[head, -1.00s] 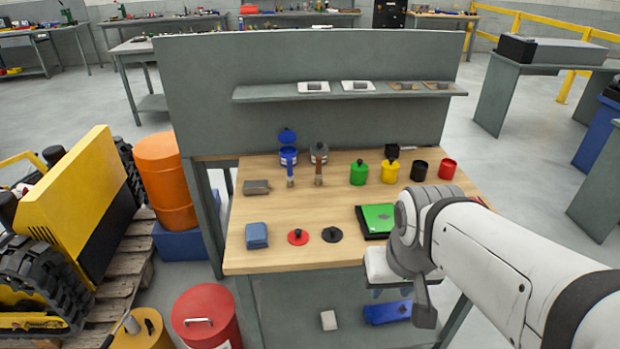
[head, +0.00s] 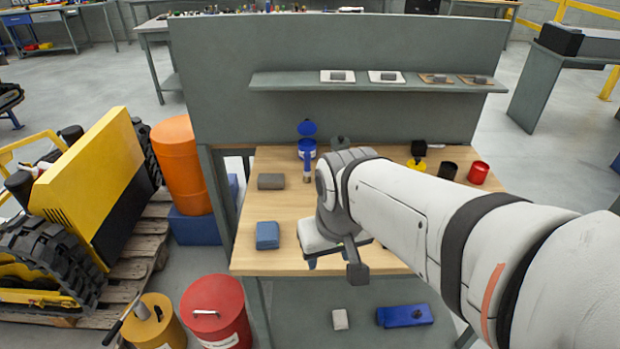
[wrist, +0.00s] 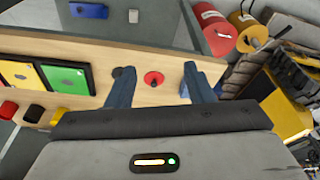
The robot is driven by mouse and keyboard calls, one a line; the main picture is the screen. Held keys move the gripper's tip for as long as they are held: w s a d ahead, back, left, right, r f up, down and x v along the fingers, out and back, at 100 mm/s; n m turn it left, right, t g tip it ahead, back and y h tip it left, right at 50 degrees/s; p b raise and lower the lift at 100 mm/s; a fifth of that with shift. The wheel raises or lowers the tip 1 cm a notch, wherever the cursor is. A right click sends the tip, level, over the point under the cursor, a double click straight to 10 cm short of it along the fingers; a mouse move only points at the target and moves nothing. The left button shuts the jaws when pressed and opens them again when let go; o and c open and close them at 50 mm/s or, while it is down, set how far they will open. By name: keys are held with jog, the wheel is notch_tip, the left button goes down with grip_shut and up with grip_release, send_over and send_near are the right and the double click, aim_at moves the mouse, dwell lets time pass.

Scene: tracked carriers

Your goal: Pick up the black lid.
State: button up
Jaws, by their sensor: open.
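The black lid (wrist: 117,73) is a small dark disc on the wooden bench. In the wrist view it shows beside and partly behind my left-hand finger. In the head view my arm and hand hide it. A red lid (wrist: 153,79) with a dark knob lies to its right in the wrist view, and appears between my fingers. My gripper (wrist: 157,70) has its two blue fingers spread apart, with nothing held. In the head view my gripper (head: 338,254) hangs over the front part of the bench; its height above the lids is hard to tell.
A blue box (head: 267,235) and a grey block (head: 271,181) stand on the bench's left side. Green (wrist: 61,77) and yellow (wrist: 20,75) panels lie beyond the black lid. Red (head: 479,172) and black (head: 447,170) cups stand at the back right. A shelf (head: 370,82) spans the back panel.

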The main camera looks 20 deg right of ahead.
jog(key=o, duration=0.3)
jog(key=w, duration=0.3)
jog(key=shift+w+m+p, duration=0.1)
jog(key=shift+m+p, duration=0.2)
jog(key=shift+m, duration=0.1)
jog(key=o, duration=0.3)
jog(key=w+d+f+m+g, duration=0.1)
jog(key=w+d, duration=0.2)
jog(key=w, duration=0.2)
jog(key=shift+w+f+p, duration=0.25)
jog(key=shift+f+p, duration=0.05)
jog(key=shift+p, duration=0.15)
jog(key=shift+o, duration=0.7)
jog(key=w+d+f+m+g+p, duration=0.1)
jog(key=w+d+f+m, duration=0.1)
jog(key=w+d+f, duration=0.3)
jog(key=shift+w+d, duration=0.35)
jog(key=shift+w, duration=0.35)
jog(key=shift+m+g, duration=0.3)
jog(key=shift+m, duration=0.3)
jog(key=w+d+f, duration=0.2)
jog(key=d+f, duration=0.1)
jog(key=w+d+f, duration=0.1)
jog(key=f, duration=0.1)
jog(key=shift+d+p, duration=0.15)
jog(key=shift+p, duration=0.2)
jog(key=shift+w+f+p, duration=0.2)
jog(key=shift+f+p, duration=0.45)
jog(key=shift+f, duration=3.35)
